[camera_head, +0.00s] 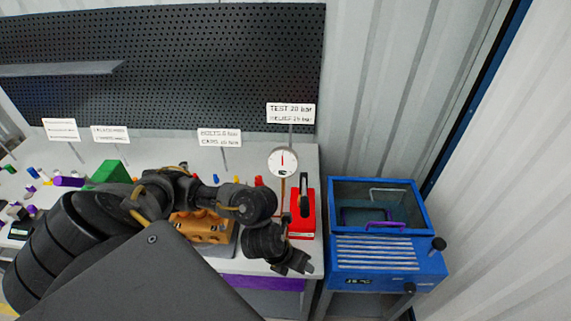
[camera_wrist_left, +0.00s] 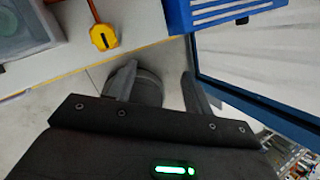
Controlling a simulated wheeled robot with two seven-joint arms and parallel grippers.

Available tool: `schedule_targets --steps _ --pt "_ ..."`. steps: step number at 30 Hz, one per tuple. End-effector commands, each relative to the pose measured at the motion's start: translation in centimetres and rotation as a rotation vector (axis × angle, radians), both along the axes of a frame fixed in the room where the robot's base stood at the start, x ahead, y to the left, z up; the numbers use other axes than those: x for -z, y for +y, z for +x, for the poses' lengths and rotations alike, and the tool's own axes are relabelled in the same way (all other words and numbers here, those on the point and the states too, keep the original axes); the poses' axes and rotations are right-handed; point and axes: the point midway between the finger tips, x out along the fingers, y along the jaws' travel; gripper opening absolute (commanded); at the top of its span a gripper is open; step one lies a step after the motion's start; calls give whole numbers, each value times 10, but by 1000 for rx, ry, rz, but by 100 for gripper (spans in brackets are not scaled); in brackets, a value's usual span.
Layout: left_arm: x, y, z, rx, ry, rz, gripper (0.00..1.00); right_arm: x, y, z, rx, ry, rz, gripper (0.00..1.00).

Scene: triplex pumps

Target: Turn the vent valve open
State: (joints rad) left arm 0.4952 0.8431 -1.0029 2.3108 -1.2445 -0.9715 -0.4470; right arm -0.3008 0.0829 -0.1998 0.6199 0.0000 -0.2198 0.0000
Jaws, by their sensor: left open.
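No part is clearly recognisable as the vent valve. A red test unit (camera_head: 308,222) with a black upright handle (camera_head: 304,193) stands at the bench's right end. A white dial gauge (camera_head: 282,162) on a thin copper-coloured stem rises beside it. My left gripper (camera_head: 296,266) is just in front of and below the red unit, near the bench's front right corner. In the left wrist view its two fingers (camera_wrist_left: 157,88) are apart, with nothing visibly gripped. A grey round body shows behind the left finger there. My forearm hides part of the bench. My right gripper is not in view.
A blue cabinet (camera_head: 385,250) with a glazed top, a purple handle and black knobs stands right of the bench, across a narrow gap. An orange block (camera_head: 204,228) sits behind my arm. Signs and small coloured parts line the bench. A yellow object (camera_wrist_left: 103,37) shows in the wrist view.

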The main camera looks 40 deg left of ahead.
Motion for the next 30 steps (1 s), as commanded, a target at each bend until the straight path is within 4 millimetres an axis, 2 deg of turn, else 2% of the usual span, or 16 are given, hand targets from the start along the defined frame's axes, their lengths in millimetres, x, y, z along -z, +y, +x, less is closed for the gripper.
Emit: schedule_targets --steps 1,3,6,8,13,17,21,25,30 --pt "-11 22 -1 81 -18 84 52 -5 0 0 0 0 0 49" --pt "-18 46 -6 171 -24 179 52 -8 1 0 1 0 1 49" --pt "-24 67 -9 246 -28 261 52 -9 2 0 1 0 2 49" --pt "-26 73 -10 267 -26 284 52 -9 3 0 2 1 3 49" --pt "-23 75 -11 277 -25 294 52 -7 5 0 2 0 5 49" --pt "-13 74 -8 274 -23 291 52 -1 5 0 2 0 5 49" --pt "6 73 -2 270 -20 290 52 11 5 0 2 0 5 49" --pt "35 72 9 270 -22 290 52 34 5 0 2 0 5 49" --pt "58 71 20 270 -22 291 52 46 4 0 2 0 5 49"
